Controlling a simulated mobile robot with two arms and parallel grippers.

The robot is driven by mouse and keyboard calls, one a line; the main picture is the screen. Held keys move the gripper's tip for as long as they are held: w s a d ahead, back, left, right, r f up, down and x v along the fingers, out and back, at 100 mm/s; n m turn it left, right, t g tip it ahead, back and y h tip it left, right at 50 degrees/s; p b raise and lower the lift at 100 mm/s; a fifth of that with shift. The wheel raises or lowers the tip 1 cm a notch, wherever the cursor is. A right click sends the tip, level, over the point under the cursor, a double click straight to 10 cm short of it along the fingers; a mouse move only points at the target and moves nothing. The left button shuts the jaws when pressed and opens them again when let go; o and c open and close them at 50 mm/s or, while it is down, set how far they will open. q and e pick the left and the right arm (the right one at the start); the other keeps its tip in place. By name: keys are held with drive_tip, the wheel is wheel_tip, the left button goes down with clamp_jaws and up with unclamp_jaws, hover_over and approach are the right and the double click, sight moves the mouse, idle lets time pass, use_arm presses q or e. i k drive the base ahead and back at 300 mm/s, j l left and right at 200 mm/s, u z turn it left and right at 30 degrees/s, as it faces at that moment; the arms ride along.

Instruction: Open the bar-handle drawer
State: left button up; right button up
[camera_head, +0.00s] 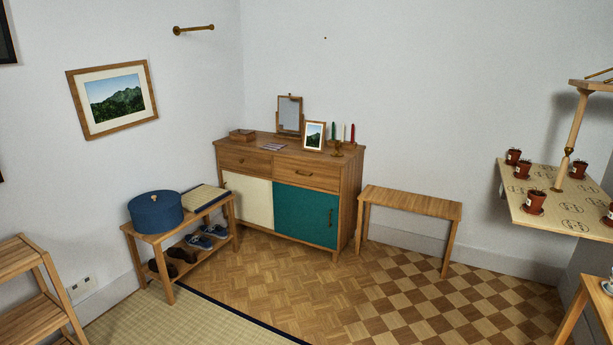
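A wooden sideboard (352,185) stands in the far corner of the room. Its upper right drawer (322,180) has a short dark bar handle (304,174) and looks shut, its front level with the cabinet face. The upper left drawer (256,168) has a smaller pull, too small to make out well, and also looks shut. Below are a cream door (248,198) and a teal door (300,212), both shut. Neither of my grippers shows in the head view.
A shoe bench (160,237) with a blue round box (156,211) stands left of the sideboard, a small wooden table (412,202) right. A mirror (290,115), picture frame (314,135) and candles stand on top. The floor (300,285) in front is clear.

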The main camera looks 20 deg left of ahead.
sight(321, 175)
drive_tip(key=i+j+u, duration=0.35)
drive_tip(key=i, duration=0.15)
drive_tip(key=i+j+u, duration=0.1)
drive_tip(key=i+u, duration=0.25)
drive_tip(key=i, duration=0.2)
drive_tip(key=i+j, duration=0.1)
drive_tip(key=i, duration=0.6)
drive_tip(key=i+j, duration=0.15)
drive_tip(key=i, duration=0.5)
drive_tip(key=i+j, duration=0.1)
drive_tip(key=i, duration=0.6)
drive_tip(key=z, duration=0.05)
